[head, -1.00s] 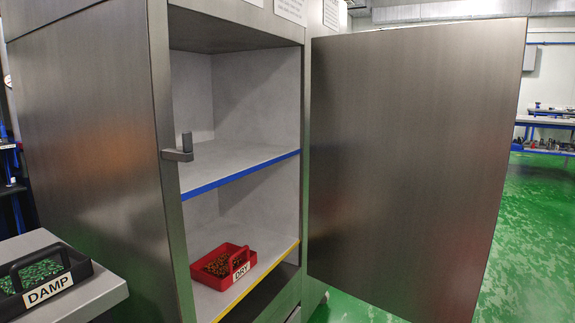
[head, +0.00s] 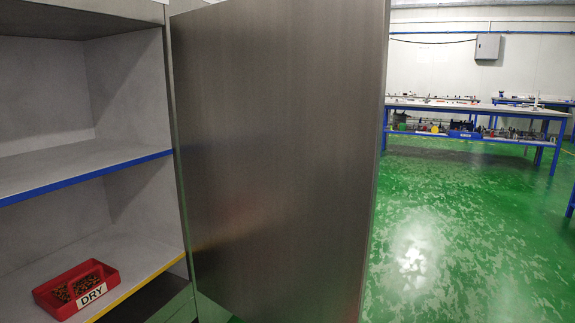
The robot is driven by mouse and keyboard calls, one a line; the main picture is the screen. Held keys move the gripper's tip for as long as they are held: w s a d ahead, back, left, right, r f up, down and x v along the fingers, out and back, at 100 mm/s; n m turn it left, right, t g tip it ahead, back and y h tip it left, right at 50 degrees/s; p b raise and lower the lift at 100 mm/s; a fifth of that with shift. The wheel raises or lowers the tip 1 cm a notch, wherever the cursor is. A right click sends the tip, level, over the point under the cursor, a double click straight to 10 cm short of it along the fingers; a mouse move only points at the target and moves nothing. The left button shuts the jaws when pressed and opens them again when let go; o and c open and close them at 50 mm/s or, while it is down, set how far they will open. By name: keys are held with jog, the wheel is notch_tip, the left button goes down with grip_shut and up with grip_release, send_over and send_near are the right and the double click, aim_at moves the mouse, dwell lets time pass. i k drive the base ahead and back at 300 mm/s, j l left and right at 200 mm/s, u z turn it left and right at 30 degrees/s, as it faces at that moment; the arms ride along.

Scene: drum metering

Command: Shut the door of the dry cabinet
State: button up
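The dry cabinet (head: 88,167) stands open at the left of the head view, with a blue-edged upper shelf and a yellow-edged lower shelf. Its door (head: 275,160) is a plain brushed-metal panel, swung wide open on the cabinet's right side. No handle shows on the face I see. A red tray labelled DRY (head: 78,289), holding small brownish pieces, sits on the lower shelf, inside the front edge. My gripper is not in view.
Green floor (head: 430,240) lies open to the right of the door. A blue-framed workbench (head: 470,110) with small items stands farther back. A grey box (head: 488,46) hangs on the far white wall.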

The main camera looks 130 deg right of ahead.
aim_at(279, 104)
jog(key=k+u, duration=0.15)
jog(key=k, duration=0.4)
jog(key=k+j+u, duration=0.2)
jog(key=k, duration=0.35)
jog(key=k+j+u, duration=0.15)
jog(key=k, duration=0.35)
jog(key=k+z, duration=0.25)
jog(key=k, duration=0.15)
jog(key=k+l+z, duration=0.25)
jog(key=k+z, duration=0.1)
jog(key=z, duration=0.3)
jog(key=k+l+z, duration=0.1)
jog(key=z, duration=0.25)
jog(key=k+z, duration=0.1)
jog(key=z, duration=0.3)
jog(key=l+z, duration=0.15)
jog(key=z, duration=0.2)
jog(key=i, duration=0.1)
